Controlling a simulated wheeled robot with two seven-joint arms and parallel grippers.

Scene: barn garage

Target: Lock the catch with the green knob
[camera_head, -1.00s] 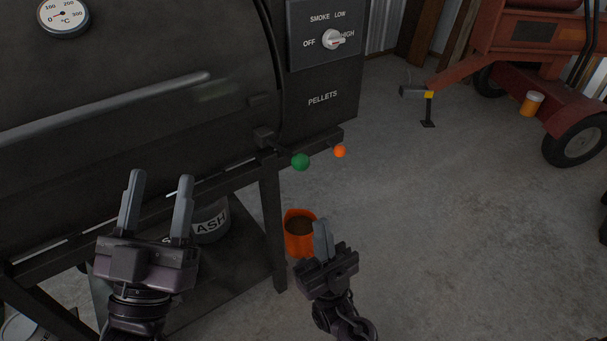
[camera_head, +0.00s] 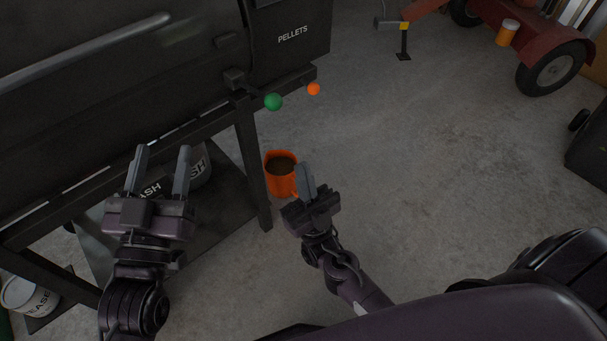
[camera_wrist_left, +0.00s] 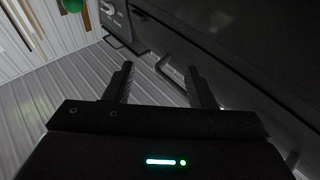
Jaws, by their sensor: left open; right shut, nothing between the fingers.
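The green knob (camera_head: 273,102) is a round ball on a short rod at the lower right edge of the black smoker (camera_head: 90,90). Its catch block (camera_head: 235,78) sits just left of it. My left gripper (camera_head: 160,170) is open and empty, left of and nearer than the knob, touching nothing I can make out. It also shows in the left wrist view (camera_wrist_left: 160,85). My right gripper (camera_head: 305,180) is shut and empty, below and right of the knob.
An orange knob (camera_head: 313,89) sits right of the green one. An orange bucket (camera_head: 270,175) with dark contents stands on the floor by the smoker's leg (camera_head: 252,165). An ash can (camera_head: 198,165) is on the lower shelf. A red trailer (camera_head: 550,40) stands back right. The middle floor is clear.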

